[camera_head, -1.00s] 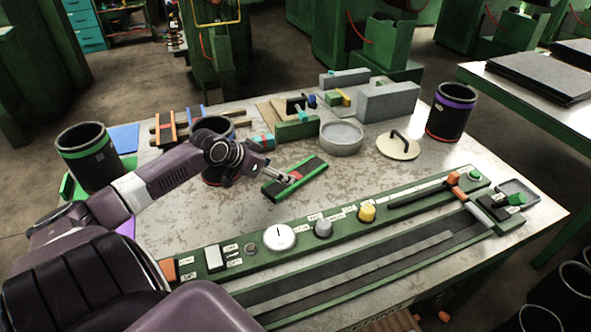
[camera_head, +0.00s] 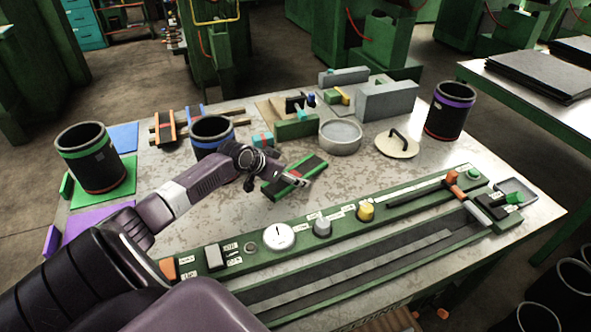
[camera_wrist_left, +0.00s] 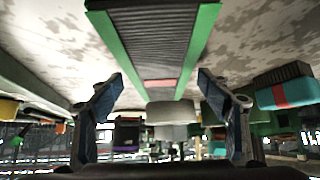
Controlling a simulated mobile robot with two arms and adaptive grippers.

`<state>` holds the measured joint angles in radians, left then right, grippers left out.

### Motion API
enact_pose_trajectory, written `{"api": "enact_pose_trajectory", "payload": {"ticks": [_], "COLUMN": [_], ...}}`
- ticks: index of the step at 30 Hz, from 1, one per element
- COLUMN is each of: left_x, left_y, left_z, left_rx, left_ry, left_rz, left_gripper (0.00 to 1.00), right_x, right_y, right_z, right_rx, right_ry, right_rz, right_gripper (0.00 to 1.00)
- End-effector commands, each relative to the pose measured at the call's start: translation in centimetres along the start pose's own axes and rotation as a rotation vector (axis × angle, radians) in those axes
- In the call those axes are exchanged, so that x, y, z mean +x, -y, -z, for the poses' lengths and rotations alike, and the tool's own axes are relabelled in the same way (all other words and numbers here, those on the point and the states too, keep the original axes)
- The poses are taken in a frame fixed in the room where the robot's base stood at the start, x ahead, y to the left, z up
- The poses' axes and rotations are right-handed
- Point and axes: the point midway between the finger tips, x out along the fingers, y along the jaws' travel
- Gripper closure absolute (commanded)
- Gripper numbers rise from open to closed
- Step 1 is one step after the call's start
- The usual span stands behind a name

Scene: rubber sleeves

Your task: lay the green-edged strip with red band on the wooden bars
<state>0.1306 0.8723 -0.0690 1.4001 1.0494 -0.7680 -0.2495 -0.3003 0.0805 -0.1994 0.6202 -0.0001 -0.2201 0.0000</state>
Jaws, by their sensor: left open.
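The green-edged dark strip with a red band (camera_head: 313,164) lies on the table near its middle. My left gripper (camera_head: 303,183) is beside its near edge in the head view, partly covering it. In the left wrist view the strip (camera_wrist_left: 158,38) stretches above the open, empty fingers (camera_wrist_left: 160,80), and its red band (camera_wrist_left: 159,83) shows between the fingertips. I cannot tell whether they touch it. The wooden bars (camera_head: 231,111) lie at the back left, carrying an orange-edged strip (camera_head: 165,128) and a blue-edged strip (camera_head: 196,111). My right gripper is out of view.
A blue-banded sleeve (camera_head: 212,136) stands between the bars and my left arm. A green-banded sleeve (camera_head: 92,165) is at the left. A grey round dish (camera_head: 341,138) and a lid (camera_head: 397,146) are beyond the strip. A control panel (camera_head: 300,236) runs along the front.

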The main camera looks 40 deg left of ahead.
Motion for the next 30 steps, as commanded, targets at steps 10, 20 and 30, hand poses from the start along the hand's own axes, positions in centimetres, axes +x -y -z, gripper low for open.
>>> {"api": "enact_pose_trajectory", "payload": {"ticks": [10, 20, 30], "left_x": [0.0, -0.03, -0.72], "left_y": [0.01, 0.02, 0.1], "left_z": [-0.04, 0.0, 0.72], "left_rx": [0.0, 0.0, 0.002], "left_ry": [0.001, 0.0, -0.001], "left_rz": [0.0, 0.0, 0.001], "left_gripper": [0.47, 0.79, 0.79], "right_x": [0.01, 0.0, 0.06], "right_y": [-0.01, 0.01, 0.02], "right_z": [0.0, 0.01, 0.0], "right_rx": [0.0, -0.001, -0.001], "right_ry": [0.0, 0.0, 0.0], "right_rz": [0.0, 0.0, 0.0], "right_gripper": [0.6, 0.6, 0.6]}}
